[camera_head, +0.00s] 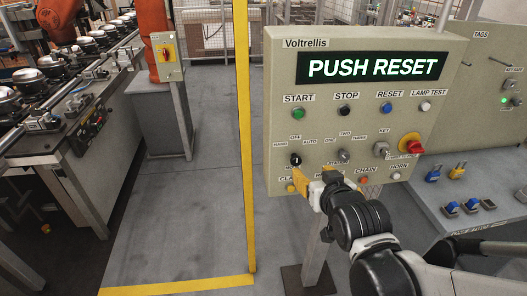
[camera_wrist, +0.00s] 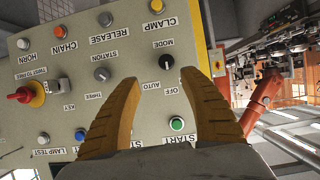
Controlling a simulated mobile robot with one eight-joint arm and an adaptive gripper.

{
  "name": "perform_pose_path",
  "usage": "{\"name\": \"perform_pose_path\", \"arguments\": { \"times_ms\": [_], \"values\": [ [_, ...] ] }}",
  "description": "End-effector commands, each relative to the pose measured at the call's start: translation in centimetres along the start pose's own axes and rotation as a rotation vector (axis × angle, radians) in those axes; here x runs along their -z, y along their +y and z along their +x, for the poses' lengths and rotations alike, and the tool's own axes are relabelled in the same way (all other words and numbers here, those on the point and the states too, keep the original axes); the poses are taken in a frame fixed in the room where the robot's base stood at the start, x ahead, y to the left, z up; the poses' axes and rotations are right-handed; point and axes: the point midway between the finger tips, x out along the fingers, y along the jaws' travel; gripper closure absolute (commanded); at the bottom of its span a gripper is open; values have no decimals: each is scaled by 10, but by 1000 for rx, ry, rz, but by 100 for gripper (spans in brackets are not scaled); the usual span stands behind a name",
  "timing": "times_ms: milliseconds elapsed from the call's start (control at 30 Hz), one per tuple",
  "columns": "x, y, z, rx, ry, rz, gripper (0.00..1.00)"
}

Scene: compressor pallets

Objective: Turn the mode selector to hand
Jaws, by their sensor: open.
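The mode selector (camera_head: 295,159) is a small black knob at the lower left of the beige control panel (camera_head: 285,75), with hand, off and auto labels around it. In the wrist view the panel appears upside down, and the selector (camera_wrist: 166,62) shows just beyond and between my fingertips. My gripper (camera_head: 311,178) has yellow fingers, is open and empty, and sits just in front of and below the knob. In the wrist view my gripper's fingers (camera_wrist: 160,80) flank the knob without visible contact. The hand label is hidden there.
The display reads PUSH RESET (camera_head: 373,67). The green start button (camera_head: 298,113), station selector (camera_head: 344,155) and red emergency stop (camera_head: 411,144) are nearby. A yellow post (camera_head: 244,130) stands left of the panel. A shelf with padlocks (camera_head: 470,205) is at right. Open floor lies left.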

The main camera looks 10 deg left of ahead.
Motion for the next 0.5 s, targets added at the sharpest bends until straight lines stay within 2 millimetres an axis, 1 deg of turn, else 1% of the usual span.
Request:
{"name": "perform_pose_path", "arguments": {
  "times_ms": [33,100,233,500],
  "values": [
    [1,-5,4,9,14,-4,49],
    [1,-8,8,14,26,-5,49],
    [1,-9,23,15,29,-5,49],
    [1,-9,77,15,28,-5,49]
  ]
}}
